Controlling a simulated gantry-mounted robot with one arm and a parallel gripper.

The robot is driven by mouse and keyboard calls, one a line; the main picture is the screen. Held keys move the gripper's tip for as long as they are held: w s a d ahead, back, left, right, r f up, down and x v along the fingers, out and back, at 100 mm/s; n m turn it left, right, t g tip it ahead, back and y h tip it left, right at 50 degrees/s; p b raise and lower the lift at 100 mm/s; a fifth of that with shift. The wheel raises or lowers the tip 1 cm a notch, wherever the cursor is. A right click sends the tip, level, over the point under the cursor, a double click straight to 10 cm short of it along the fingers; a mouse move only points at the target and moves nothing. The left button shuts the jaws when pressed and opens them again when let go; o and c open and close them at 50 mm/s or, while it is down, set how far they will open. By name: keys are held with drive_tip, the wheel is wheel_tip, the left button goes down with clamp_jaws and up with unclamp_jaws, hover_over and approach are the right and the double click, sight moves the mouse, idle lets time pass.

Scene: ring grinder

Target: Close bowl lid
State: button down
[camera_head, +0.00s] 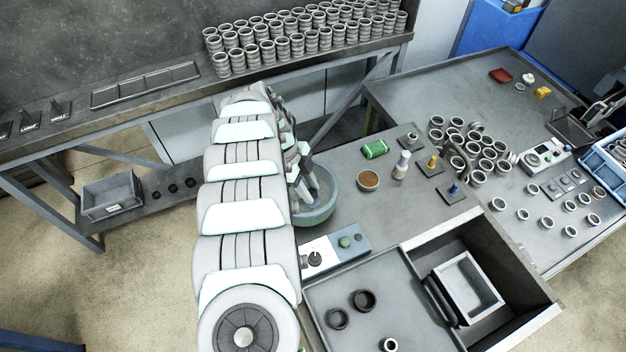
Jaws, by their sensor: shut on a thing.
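A grey-green round bowl (316,217) stands at the left edge of the workbench, partly hidden by my arm. A paler curved piece, which looks like the bowl lid (325,184), rises tilted at the bowl's back side; its hinge and exact angle are hard to make out. My gripper (304,192) reaches down at the left side of the bowl, right beside this lid. Its fingers are narrow and close together, shut on what seems to be the lid. My arm hides the bowl's left side and much of the contact.
Right of the bowl stand a small brown-filled cup (368,180), a pale bottle (401,165) and a green block (375,149). A control box (335,250) with knobs sits in front. Many metal rings (480,155) crowd the bench further right. An open drawer (505,265) lies at front right.

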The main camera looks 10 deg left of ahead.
drive_tip(key=shift+a, duration=0.1)
idle(0.4)
drive_tip(key=c, duration=1.1)
unclamp_jaws()
drive_tip(key=shift+a, duration=0.1)
drive_tip(key=b+v, duration=0.1)
drive_tip(key=v, duration=0.9)
drive_tip(key=shift+a+r, duration=0.15)
drive_tip(key=shift+r, duration=0.2)
